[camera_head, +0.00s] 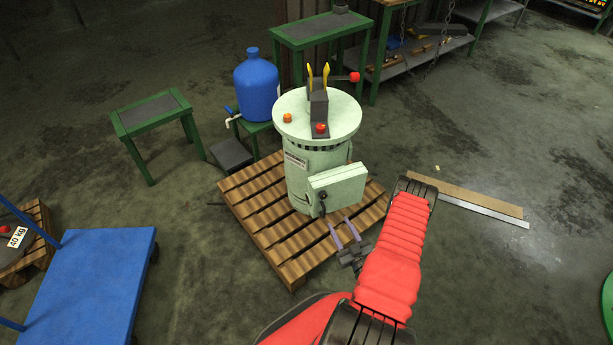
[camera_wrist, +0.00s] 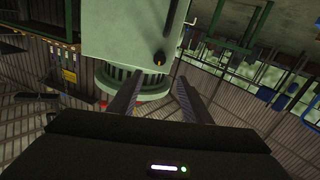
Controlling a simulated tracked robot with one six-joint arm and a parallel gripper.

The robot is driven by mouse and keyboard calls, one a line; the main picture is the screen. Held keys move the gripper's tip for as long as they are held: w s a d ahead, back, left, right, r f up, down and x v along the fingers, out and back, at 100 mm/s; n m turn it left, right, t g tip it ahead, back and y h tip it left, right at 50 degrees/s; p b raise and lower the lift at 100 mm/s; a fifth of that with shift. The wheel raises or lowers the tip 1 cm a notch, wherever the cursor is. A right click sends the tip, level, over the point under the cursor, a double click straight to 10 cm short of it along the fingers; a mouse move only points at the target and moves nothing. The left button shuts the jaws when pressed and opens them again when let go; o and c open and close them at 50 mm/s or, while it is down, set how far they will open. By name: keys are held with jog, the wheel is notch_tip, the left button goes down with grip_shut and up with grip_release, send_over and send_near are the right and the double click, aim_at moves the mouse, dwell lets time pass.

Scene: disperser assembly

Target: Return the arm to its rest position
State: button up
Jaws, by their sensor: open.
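My gripper (camera_head: 346,232) is open and empty at the end of my red arm, in front of the pale green disperser machine (camera_head: 318,165). In the head view its fingers point up and left toward the box-shaped housing (camera_head: 338,187) on the machine's side. In the wrist view the two fingers (camera_wrist: 158,98) are spread apart, with the housing (camera_wrist: 135,35) and its dark handle (camera_wrist: 159,57) beyond them. I cannot tell the exact gap between the fingertips and the housing. The machine stands upright on a wooden pallet (camera_head: 262,226).
A blue bottle (camera_head: 256,88) stands on a green stand behind the machine. A green table (camera_head: 152,112) is at the left, and a blue cart (camera_head: 90,285) at the lower left. A plank (camera_head: 470,198) lies on the floor to the right. The floor at the far right is mostly clear.

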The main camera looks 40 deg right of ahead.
jog(key=shift+f, duration=0.1)
jog(key=s+a+f+m+g+y, duration=0.1)
jog(key=s+f+g, duration=0.3)
jog(key=f+g, duration=0.15)
jog(key=s+f+m+g+y, duration=0.1)
jog(key=s+f+g+y, duration=0.1)
jog(key=s+f+g, duration=0.4)
jog(key=w+a+r+g, duration=0.1)
jog(key=r+g, duration=0.1)
jog(key=r, duration=0.9)
jog(key=w+a+r+m+g, duration=0.1)
jog(key=a+r+g, duration=0.1)
jog(key=r, duration=0.8)
jog(key=w+a+r+g, duration=0.1)
jog(key=w+r+g, duration=0.15)
jog(key=r, duration=0.85)
jog(key=s+a+r+n+t, duration=0.2)
jog(key=s+a+r+t, duration=0.1)
jog(key=a+r, duration=1.1)
jog(key=s+a+r+n+t+y, duration=0.1)
jog(key=s+a+r+n+t, duration=0.1)
jog(key=a+r, duration=1.2)
notch_tip(320, 180, up, 8)
jog(key=shift+s+a+r+n+t, duration=0.15)
jog(key=shift+s+a+n+t, duration=0.2)
jog(key=shift+t, duration=0.25)
